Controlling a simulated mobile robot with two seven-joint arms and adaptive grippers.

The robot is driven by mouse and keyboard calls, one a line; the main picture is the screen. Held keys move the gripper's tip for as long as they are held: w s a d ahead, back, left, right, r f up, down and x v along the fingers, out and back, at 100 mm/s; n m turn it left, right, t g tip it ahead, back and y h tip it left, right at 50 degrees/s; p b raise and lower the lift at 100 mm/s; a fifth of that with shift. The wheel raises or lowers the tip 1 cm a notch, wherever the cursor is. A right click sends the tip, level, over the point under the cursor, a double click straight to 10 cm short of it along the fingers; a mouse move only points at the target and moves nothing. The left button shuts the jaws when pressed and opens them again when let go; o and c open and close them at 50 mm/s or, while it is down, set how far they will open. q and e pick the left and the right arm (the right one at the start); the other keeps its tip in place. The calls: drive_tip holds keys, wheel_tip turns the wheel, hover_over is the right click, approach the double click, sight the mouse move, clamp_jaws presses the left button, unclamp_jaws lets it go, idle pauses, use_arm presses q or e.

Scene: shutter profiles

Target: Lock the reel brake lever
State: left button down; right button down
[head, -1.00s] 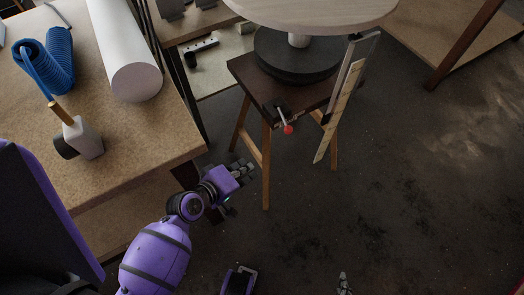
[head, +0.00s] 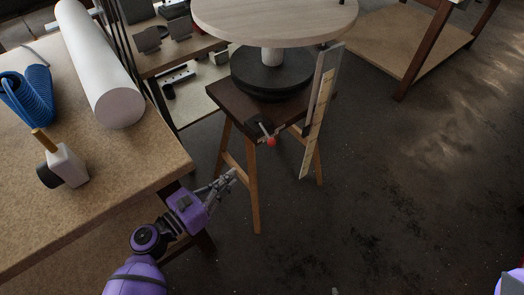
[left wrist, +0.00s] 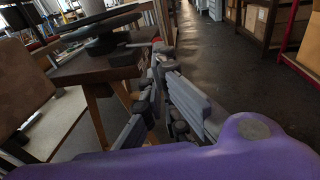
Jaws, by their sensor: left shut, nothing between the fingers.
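The reel stands on a dark wooden stool (head: 225,103), with a round pale wooden disc (head: 275,18) above a black round base (head: 270,75). The brake lever (head: 269,137) is at the stool's front edge and ends in a red knob. My left gripper (head: 232,176) is shut and empty, below and left of the lever, apart from it. My right gripper is not clearly in view; only a purple bit of my body shows at the lower right.
A workbench (head: 130,165) at left holds a white roll (head: 100,70), a blue coiled hose (head: 28,98) and a small white tool with a wooden handle (head: 62,163). A long flat strip (head: 318,115) hangs at the stool's right side. The floor at right is clear.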

use_arm(q)
drive_tip(key=p, duration=0.1)
approach(270, 145)
drive_tip(key=x, duration=0.5)
drive_tip(key=shift+d, duration=0.1)
drive_tip(key=shift+x, duration=0.8)
use_arm(e)
drive_tip(key=shift+r, duration=0.55)
drive_tip(key=shift+w+d, duration=0.1)
drive_tip(key=shift+d, duration=0.05)
